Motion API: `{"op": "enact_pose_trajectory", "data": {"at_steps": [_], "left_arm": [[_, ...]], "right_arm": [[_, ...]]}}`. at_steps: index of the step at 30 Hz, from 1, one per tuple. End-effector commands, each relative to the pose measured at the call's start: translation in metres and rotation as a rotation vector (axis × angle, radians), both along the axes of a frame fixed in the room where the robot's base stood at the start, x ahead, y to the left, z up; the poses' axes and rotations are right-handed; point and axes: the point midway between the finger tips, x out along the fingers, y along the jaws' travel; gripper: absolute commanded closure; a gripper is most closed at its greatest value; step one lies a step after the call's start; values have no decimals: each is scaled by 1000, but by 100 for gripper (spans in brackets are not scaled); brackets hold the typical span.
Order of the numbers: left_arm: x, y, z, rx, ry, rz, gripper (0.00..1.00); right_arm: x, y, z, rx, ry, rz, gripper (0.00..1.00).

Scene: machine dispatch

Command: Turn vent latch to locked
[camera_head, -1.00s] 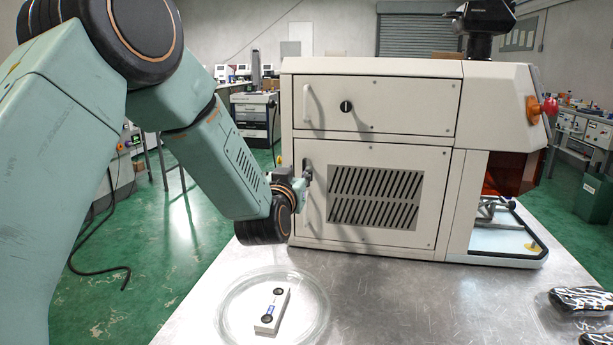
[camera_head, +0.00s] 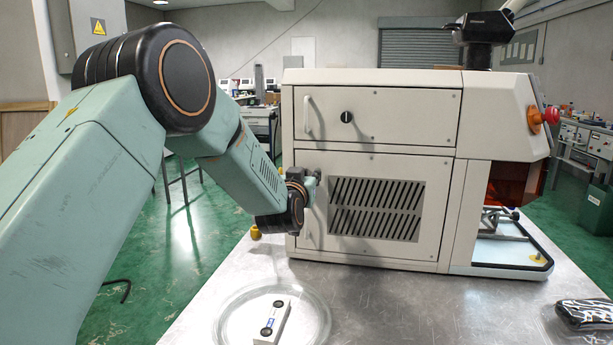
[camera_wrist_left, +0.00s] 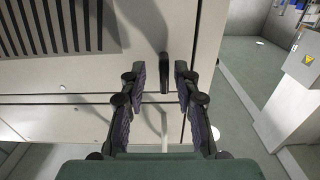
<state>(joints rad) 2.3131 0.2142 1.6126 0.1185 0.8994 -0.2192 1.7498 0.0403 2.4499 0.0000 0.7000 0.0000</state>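The white machine (camera_head: 375,240) has a lower door with a slotted vent grille (camera_head: 376,208). In the left wrist view, the vent grille (camera_wrist_left: 60,25) is at top left. A dark, narrow latch (camera_wrist_left: 164,78) stands upright in that view near the door's edge. My left gripper (camera_wrist_left: 161,74) has one finger on each side of it, with gaps visible, so it is open around the latch. In the head view, my left gripper (camera_head: 314,180) is at the lower door's upper left corner, and the latch there is mostly hidden. My right gripper is not in view.
A clear round dish (camera_head: 232,318) with a small white block (camera_head: 271,322) lies on the metal table (camera_head: 400,310). A black patterned item (camera_head: 588,313) lies at right.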

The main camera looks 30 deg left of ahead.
Motion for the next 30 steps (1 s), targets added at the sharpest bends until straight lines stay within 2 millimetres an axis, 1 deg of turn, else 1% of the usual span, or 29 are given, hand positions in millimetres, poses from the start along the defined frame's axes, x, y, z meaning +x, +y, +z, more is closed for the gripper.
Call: {"op": "enact_pose_trajectory", "data": {"at_steps": [7,8,18,30], "left_arm": [[1,1,0,-1,1,1,69],[1,1,0,-1,1,1,71],[1,1,0,0,0,0,99],[1,1,0,7,2,1,100]], "right_arm": [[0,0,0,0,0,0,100],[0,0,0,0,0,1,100],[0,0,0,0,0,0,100],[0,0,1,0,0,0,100]]}}
